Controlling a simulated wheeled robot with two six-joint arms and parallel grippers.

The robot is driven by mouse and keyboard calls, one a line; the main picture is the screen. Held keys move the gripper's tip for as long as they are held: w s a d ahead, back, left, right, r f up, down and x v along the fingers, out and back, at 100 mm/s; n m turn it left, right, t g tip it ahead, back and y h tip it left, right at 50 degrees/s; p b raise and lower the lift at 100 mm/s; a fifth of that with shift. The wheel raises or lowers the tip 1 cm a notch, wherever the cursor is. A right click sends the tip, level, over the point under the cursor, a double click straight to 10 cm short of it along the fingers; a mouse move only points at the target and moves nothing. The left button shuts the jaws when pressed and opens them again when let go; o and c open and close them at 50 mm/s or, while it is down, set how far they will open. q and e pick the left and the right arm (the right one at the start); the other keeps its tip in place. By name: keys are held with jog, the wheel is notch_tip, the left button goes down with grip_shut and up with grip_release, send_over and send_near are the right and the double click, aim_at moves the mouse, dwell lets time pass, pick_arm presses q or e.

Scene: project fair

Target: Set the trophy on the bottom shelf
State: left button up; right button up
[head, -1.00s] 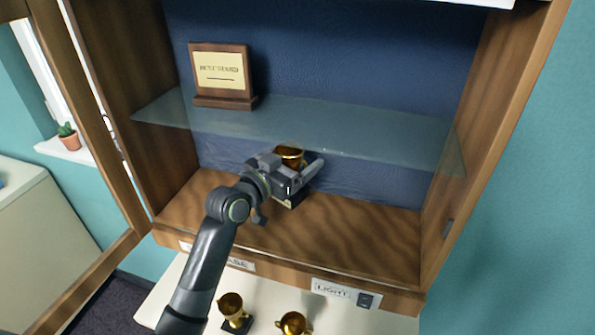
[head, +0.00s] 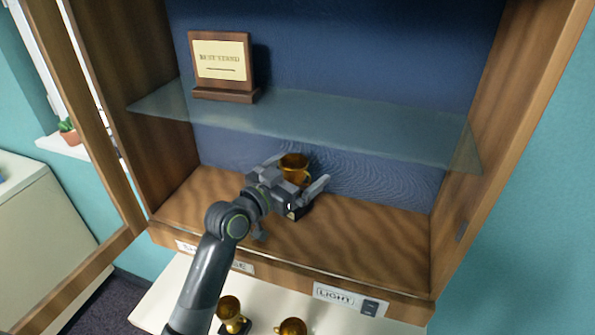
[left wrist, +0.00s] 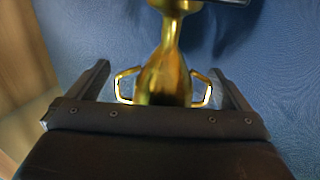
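The gold trophy (head: 294,161) with a dark base is upright in the cabinet, below the glass shelf. Its base appears to rest on the wooden bottom shelf (head: 375,245), partly hidden by my gripper. My left gripper (head: 301,172) is open around the trophy. In the left wrist view, the trophy (left wrist: 168,80) shows its cup and two handles between the spread fingers (left wrist: 165,90), with a gap on each side. My right gripper is not in view.
A glass shelf (head: 370,128) crosses above, bearing a wooden plaque (head: 220,65). The open door frame (head: 85,265) stands at the left. Two more gold trophies (head: 229,308) (head: 292,327) stand on the white surface below. The bottom shelf is clear to the right.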

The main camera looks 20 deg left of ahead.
pick_arm(q)
jog(key=shift+w+f, duration=0.1)
jog(key=shift+s+a+f+b, duration=0.15)
jog(key=shift+s+a+b, duration=0.15)
jog(key=shift+s, duration=0.15)
jog(key=b+v, duration=0.2)
jog(key=v, duration=0.8)
jog(key=shift+s, duration=0.4)
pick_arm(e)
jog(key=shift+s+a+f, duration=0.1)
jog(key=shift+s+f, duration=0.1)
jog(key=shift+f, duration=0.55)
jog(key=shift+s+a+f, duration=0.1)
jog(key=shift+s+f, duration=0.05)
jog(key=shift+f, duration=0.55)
pick_arm(q)
jog(key=shift+a, duration=0.15)
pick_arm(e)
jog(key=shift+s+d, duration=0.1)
